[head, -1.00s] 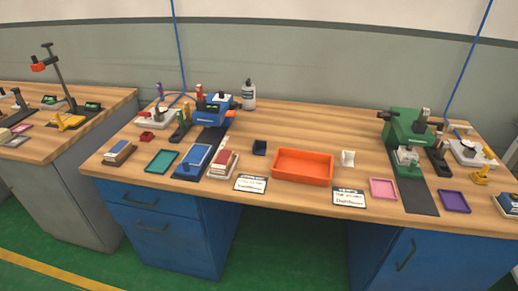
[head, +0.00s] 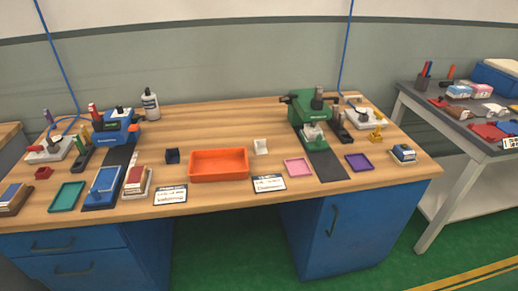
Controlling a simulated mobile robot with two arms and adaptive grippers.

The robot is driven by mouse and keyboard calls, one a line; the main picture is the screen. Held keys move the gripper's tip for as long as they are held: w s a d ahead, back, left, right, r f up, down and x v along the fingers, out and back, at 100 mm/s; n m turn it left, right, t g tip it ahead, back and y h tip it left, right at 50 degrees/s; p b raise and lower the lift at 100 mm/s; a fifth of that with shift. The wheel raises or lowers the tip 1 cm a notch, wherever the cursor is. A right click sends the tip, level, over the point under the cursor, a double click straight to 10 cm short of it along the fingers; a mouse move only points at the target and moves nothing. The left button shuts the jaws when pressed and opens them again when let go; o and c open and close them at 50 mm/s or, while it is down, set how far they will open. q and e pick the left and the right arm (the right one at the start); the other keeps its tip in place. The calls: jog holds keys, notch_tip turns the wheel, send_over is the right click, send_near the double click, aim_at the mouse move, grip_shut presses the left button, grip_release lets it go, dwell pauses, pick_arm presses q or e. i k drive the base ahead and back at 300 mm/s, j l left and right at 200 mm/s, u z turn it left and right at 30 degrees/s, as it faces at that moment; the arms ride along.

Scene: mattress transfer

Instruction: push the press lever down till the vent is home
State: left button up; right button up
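A green press (head: 302,110) stands on the right half of the wooden bench, with a dark knob or handle at its upper left. A pale grey part (head: 313,133) sits at its foot, above a dark strip. I cannot tell if this part is the vent or how it is seated. A blue press (head: 118,128) stands on the left half of the bench, with a dark strip in front of it. Which handle is the press lever is too small to tell. Neither of my grippers is in view.
An orange tray (head: 219,177) lies mid-bench between two label cards. Small trays in teal (head: 67,196), pink (head: 298,168) and purple (head: 358,162) lie near the front. A bottle (head: 150,104) stands at the back. A grey side table (head: 440,112) with several items stands right.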

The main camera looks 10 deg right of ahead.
aim_at(290, 96)
jog(key=i+j+z, duration=1.05)
jog(key=j, duration=0.3)
